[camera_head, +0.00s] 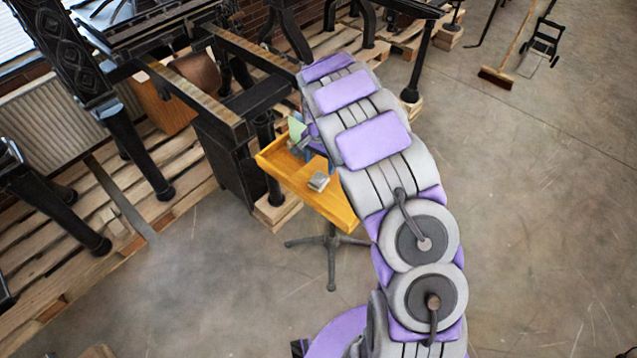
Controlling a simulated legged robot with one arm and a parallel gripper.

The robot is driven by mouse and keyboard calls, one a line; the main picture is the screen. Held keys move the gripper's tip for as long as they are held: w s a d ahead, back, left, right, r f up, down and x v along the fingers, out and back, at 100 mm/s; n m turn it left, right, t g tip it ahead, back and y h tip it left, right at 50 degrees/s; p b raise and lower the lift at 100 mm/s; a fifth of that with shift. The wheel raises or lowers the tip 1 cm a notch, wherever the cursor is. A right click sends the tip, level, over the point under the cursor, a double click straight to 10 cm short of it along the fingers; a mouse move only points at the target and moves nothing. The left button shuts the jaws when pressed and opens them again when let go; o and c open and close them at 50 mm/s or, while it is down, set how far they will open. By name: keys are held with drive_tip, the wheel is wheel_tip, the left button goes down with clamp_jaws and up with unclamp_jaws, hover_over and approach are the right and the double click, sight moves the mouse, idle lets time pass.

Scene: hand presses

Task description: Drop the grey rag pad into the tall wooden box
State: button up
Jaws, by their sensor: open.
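A small grey block-like pad (319,181), which looks like the rag pad, lies on the yellow tray-topped stand (338,210). My gripper (306,143) is over the far part of the tray, beyond the pad and apart from it. It is open; my arm partly hides it and its fingertips are hard to make out. An orange-brown wooden box (165,107) stands on the pallets at the left, behind a black press frame; it may be the tall box. Its inside is not visible.
A pale green item (296,127) is by my gripper at the tray's far end. Black iron presses (225,125) stand on wooden pallets (150,185) at left and back. A broom (496,77) and a hand truck (541,42) are far right.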

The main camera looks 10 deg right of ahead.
sight(320, 177)
drive_tip(key=shift+s+f+b, duration=0.15)
drive_tip(key=shift+f+b, duration=0.3)
drive_tip(key=shift+f, duration=1.05)
drive_tip(key=shift+s+f+b, duration=0.1)
drive_tip(key=shift+f+b, duration=0.3)
drive_tip(key=shift+f, duration=1.05)
drive_tip(key=shift+c, duration=0.4)
drive_tip(key=c, duration=1.1)
drive_tip(key=shift+r+p, duration=0.7)
drive_tip(key=shift+r, duration=1.15)
drive_tip(key=shift+c, duration=0.2)
drive_tip(key=s+d, duration=0.1)
drive_tip(key=s, duration=0.4)
drive_tip(key=s+d+r+p, duration=0.1)
drive_tip(key=s+d, duration=0.1)
drive_tip(key=s, duration=0.3)
drive_tip(key=s+d+p, duration=0.1)
drive_tip(key=s+d, duration=0.1)
drive_tip(key=s, duration=0.3)
drive_tip(key=shift+d+r, duration=0.1)
drive_tip(key=shift+r, duration=0.1)
